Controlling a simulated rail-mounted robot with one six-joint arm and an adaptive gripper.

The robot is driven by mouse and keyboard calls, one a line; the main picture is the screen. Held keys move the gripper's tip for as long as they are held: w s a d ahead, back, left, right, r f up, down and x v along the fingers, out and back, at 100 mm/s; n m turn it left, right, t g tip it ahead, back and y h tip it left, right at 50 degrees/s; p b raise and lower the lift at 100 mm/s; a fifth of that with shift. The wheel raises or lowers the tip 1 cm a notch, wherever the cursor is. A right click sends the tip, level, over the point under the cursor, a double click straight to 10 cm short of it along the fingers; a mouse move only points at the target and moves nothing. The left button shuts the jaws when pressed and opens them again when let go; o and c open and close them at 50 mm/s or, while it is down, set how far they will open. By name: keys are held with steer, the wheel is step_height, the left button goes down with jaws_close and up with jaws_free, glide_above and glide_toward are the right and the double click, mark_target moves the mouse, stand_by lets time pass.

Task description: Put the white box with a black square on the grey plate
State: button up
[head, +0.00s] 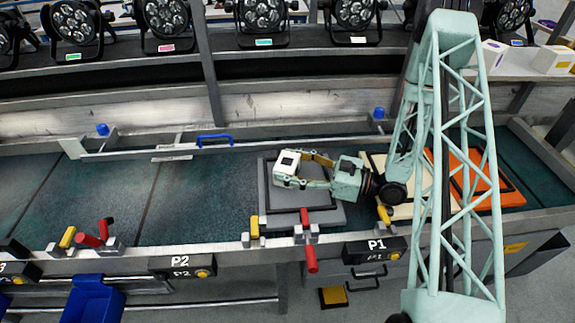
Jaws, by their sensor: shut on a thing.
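The white box with a black square (287,164) is held between the fingers of my gripper (300,170), which reaches in from the right. The gripper is shut on the box. The grey plate (268,217) lies on the dark bench, and the box and gripper are over its upper left part. I cannot tell whether the box touches the plate or is a little above it. The gripper hides part of the plate.
A cream plate (378,170) and an orange plate (512,197) lie to the right, partly behind my arm. Red and yellow clamps (308,240) line the front edge. Lamps (262,18) stand on a rail behind. The bench to the left (200,200) is clear.

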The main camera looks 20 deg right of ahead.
steer(key=o, duration=1)
steer(key=shift+r, duration=0.15)
steer(key=shift+r+p, duration=0.4)
steer(key=shift+r, duration=0.15)
steer(key=shift+p+v, duration=0.7)
steer(key=shift+v, duration=3.05)
